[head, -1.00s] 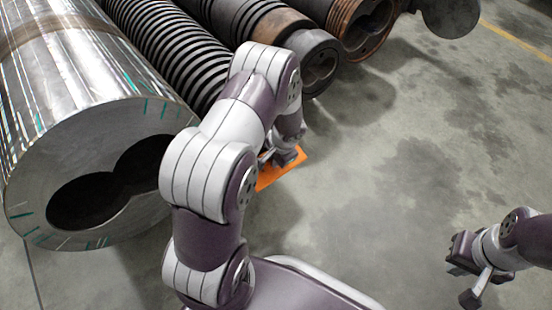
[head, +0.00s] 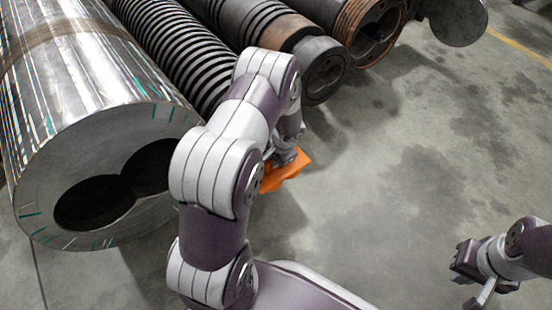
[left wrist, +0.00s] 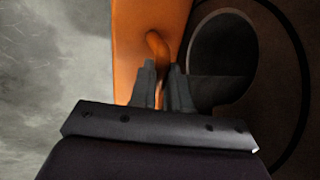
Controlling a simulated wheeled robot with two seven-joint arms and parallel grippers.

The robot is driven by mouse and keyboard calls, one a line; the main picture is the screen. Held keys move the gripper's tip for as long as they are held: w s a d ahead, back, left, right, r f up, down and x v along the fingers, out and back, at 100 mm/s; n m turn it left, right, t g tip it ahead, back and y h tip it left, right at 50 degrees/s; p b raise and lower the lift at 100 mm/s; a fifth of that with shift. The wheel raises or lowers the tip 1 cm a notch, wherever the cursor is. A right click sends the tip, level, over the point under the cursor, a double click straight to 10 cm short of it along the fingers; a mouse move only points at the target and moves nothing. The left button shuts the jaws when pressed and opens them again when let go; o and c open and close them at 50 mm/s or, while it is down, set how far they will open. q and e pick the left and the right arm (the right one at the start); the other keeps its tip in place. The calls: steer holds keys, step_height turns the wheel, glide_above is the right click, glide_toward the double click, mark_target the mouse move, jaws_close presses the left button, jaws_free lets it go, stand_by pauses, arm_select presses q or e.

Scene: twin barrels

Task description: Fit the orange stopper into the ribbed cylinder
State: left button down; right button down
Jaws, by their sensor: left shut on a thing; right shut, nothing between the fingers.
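The orange stopper (head: 284,176) is in my left gripper (head: 284,156), apart from the floor. In the left wrist view, the fingers (left wrist: 163,72) are shut on the handle of the stopper (left wrist: 140,20). The black ribbed cylinder (head: 178,55) lies behind my left arm, which hides its front end in the head view. In the left wrist view, a dark end face with a round-edged opening (left wrist: 222,55) is just right of the stopper. I cannot tell whether they touch. My right gripper (head: 468,280) is shut and empty at the lower right.
A large shiny metal barrel (head: 75,120) with a twin bore lies at the left. Another partly ribbed cylinder with a grey end (head: 322,75) and a rusty one (head: 365,30) lie at the back. The concrete floor (head: 410,170) at the right is clear.

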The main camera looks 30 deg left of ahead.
mark_target(278, 174)
arm_select(q)
steer(key=shift+w+a, duration=0.2)
steer(key=shift+a, duration=0.25)
steer(key=shift+d, duration=0.1)
steer(key=shift+s+d, duration=0.3)
steer(key=shift+d, duration=0.25)
steer(key=shift+w+a+p, duration=0.2)
steer(key=shift+w+a, duration=0.05)
steer(key=shift+a, duration=0.35)
steer(key=shift+w+a+p, duration=0.2)
steer(key=shift+w+a, duration=0.05)
steer(key=shift+a, duration=0.3)
stand_by(0.8)
steer(key=c, duration=1)
jaws_free()
steer(key=p+v, duration=0.7)
steer(key=v, duration=0.5)
steer(key=shift+s+d+r+p, duration=0.1)
steer(key=shift+r+p, duration=0.2)
steer(key=shift+r, duration=0.05)
